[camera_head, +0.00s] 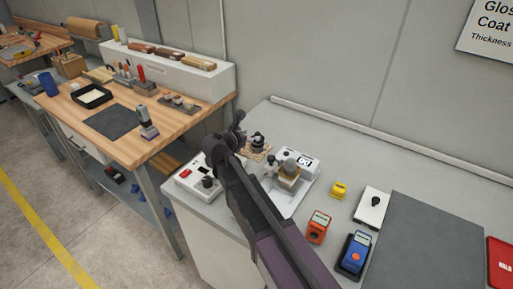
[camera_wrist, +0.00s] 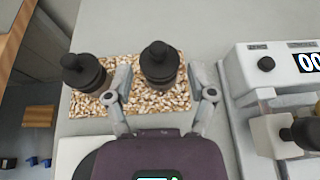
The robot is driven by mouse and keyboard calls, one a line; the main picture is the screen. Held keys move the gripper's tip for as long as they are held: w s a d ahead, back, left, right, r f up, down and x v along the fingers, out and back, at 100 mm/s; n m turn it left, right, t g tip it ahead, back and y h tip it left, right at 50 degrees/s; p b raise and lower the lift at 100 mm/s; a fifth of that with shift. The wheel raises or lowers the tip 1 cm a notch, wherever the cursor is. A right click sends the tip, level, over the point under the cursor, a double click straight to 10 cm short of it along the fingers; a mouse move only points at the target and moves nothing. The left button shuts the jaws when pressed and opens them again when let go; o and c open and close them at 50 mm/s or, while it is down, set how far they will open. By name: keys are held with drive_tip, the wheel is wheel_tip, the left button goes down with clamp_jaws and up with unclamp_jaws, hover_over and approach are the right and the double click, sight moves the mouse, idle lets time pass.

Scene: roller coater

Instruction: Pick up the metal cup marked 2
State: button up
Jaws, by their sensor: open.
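Two dark, black-knobbed pieces stand upright on a speckled tan-and-white mat (camera_wrist: 142,101) in the wrist view. One black-knobbed piece (camera_wrist: 159,58) is between the open fingers of my gripper (camera_wrist: 158,76), with a finger at each side. The other black-knobbed piece (camera_wrist: 84,73) is just outside the left finger. No number shows on either, so I cannot tell which is marked 2. In the head view a dark-topped piece (camera_head: 258,140) stands on the mat beside my arm, which hides part of that area.
A white device with a display (camera_wrist: 290,66) is right of the mat. A white box with a red switch (camera_head: 194,178) is at the bench's left edge. Orange (camera_head: 318,227) and blue (camera_head: 355,253) meters, a yellow item (camera_head: 339,190) and a grey mat (camera_head: 427,240) lie to the right.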

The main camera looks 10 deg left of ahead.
sight(257, 133)
drive_tip(key=shift+w+d, duration=0.1)
drive_tip(key=shift+w, duration=0.1)
drive_tip(key=shift+f+b+x, duration=0.15)
drive_tip(key=shift+b+x, duration=0.3)
drive_tip(key=shift+x, duration=0.5)
drive_tip(key=shift+f+b+x, duration=0.15)
drive_tip(key=shift+b+x, duration=0.3)
drive_tip(key=shift+x, duration=0.5)
drive_tip(key=shift+w+d+f, duration=0.1)
drive_tip(key=shift+w+f, duration=0.1)
drive_tip(key=shift+w, duration=0.35)
clamp_jaws()
